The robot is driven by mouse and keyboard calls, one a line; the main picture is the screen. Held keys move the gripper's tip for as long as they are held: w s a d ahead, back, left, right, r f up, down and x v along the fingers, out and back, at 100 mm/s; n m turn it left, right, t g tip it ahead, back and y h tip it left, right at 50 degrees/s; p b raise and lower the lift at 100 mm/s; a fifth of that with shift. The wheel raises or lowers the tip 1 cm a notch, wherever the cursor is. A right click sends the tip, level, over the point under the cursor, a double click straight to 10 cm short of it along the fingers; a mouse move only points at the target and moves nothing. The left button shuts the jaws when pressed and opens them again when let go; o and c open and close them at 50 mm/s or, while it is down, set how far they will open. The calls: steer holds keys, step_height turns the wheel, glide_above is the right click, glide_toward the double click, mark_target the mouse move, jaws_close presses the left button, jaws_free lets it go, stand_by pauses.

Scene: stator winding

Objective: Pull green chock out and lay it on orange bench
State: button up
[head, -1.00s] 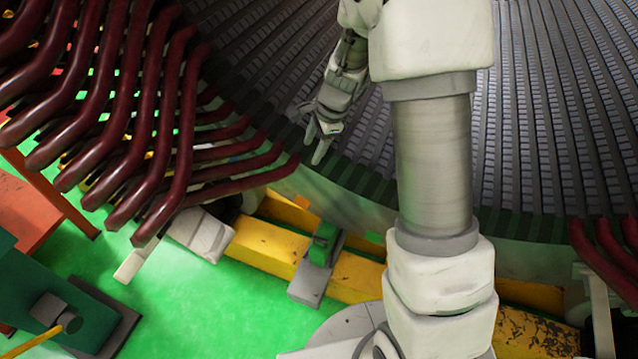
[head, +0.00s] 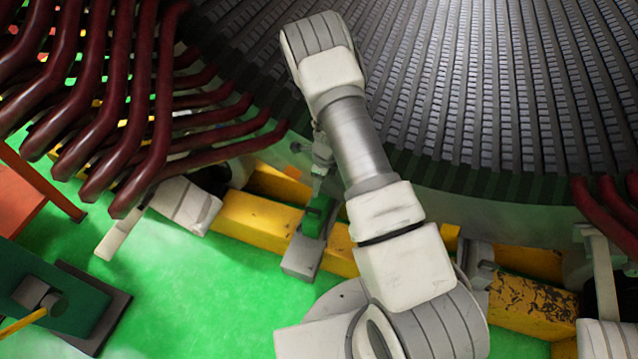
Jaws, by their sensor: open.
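The green chock (head: 315,222) sits on a grey block by the yellow beam, under the rim of the stator, left of centre in the head view. My gripper (head: 319,186) hangs just above and behind the chock's top end, pointing down. It is open, small in the view and partly hidden by my own arm. I cannot tell whether its fingers touch or straddle the chock. The orange bench (head: 18,200) is at the left edge, cut off by the frame; its visible top looks bare.
Dark red coil bars (head: 140,125) reach down at the left, between my arm and the orange bench. The slotted stator (head: 470,90) fills the back. A yellow beam (head: 250,228) runs below it. A dark green stand (head: 95,310) is at lower left. Green floor between is clear.

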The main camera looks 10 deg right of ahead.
mark_target(313, 210)
steer(key=f+b, duration=0.1)
steer(key=f, duration=0.4)
steer(key=a+f+b, duration=0.1)
steer(key=f+b, duration=0.1)
steer(key=f, duration=0.4)
steer(key=w+f+b, duration=0.1)
steer(key=f+b, duration=0.1)
steer(key=f, duration=0.4)
steer(key=shift+a+f, duration=0.15)
steer(key=shift+a, duration=0.2)
jaws_close()
stand_by(0.9)
